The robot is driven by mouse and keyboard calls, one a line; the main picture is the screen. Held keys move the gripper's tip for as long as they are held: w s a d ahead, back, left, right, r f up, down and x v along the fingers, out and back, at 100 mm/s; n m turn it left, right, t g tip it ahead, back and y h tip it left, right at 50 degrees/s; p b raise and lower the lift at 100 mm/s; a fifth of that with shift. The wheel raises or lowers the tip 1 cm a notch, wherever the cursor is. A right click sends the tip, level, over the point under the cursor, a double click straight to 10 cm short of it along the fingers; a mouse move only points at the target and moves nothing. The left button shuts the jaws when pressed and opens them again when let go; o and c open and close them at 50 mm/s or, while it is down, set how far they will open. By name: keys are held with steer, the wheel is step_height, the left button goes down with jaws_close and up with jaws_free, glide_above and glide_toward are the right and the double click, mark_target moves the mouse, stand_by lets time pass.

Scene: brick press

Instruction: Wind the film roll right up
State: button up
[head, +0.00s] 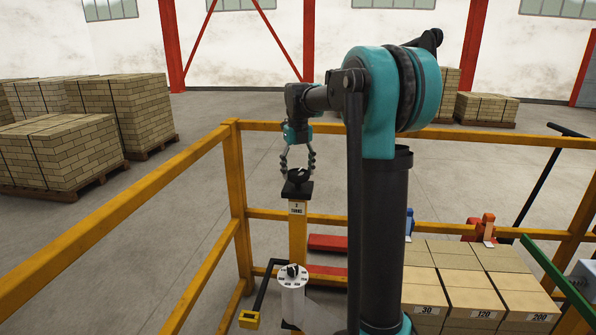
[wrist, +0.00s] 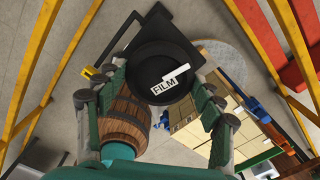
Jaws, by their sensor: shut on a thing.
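A black round knob (head: 297,187) tops a yellow post with a sign whose lower word reads "TURNS" (head: 297,208). In the wrist view the knob (wrist: 162,62) is a black disc with a white "FILM" label and a white pointer bar. My gripper (head: 297,168) points down at it, with its fingers (wrist: 165,92) on either side, shut on it.
Yellow rails (head: 240,190) surround the area. A black arm with a yellow end block (head: 249,319) sits left of the roll. Bricks marked 30, 120 and 200 (head: 480,290) stand at right. A wooden barrel (wrist: 130,112) shows in the wrist view. Pallets of bricks (head: 60,150) stand beyond the rails.

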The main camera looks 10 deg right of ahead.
mark_target(298, 172)
steer(key=o, duration=1.2)
steer(key=shift+c, duration=0.2)
steer(key=shift+r, duration=0.1)
step_height(298, 172, up, 12)
